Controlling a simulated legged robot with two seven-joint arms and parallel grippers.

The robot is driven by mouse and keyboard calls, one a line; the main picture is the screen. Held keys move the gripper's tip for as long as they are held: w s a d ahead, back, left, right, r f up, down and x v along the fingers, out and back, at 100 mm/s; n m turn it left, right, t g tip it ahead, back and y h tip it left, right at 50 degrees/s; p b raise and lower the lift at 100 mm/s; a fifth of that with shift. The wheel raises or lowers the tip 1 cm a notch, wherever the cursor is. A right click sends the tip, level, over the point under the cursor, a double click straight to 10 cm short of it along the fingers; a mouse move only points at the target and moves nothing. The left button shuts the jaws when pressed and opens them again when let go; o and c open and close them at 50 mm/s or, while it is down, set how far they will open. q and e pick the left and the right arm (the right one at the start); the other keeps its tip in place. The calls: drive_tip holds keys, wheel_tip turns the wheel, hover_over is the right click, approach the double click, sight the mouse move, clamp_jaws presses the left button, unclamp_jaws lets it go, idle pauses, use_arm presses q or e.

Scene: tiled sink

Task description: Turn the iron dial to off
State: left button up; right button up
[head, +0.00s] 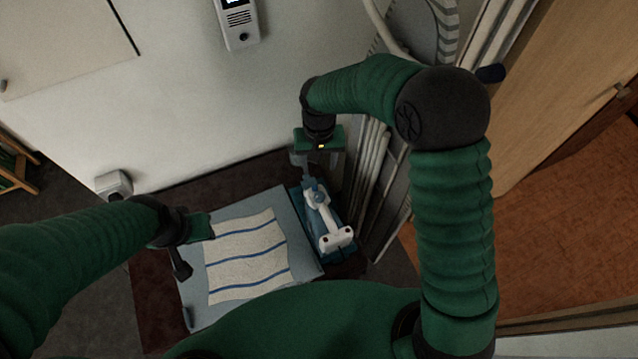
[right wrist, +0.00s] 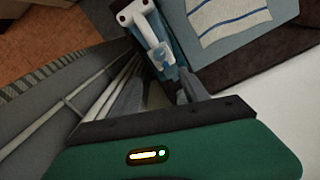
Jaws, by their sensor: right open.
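The white and blue iron (head: 328,222) rests on the blue stand at the right end of the ironing board (head: 195,290). It also shows in the right wrist view (right wrist: 146,28). A small round blue part near the iron's far end (head: 319,197) looks like the dial, but its setting is too small to read. My right gripper (head: 306,175) is open at that far end, very close to it; I cannot tell whether it touches. In the right wrist view its fingers (right wrist: 187,88) partly hide this end. My left gripper (head: 188,258) is over the board's left side; its finger gap is unclear.
A white cloth with blue stripes (head: 245,258) lies on the board, left of the iron. Grey folded panels (head: 385,190) stand close to the right of the iron and my right arm. A white wall (head: 190,100) rises behind, with an intercom (head: 237,22) on it.

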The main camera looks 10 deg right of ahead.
sight(319, 195)
drive_tip(key=shift+m, duration=0.7)
wheel_tip(319, 195, down, 17)
drive_tip(key=p, duration=0.3)
clamp_jaws()
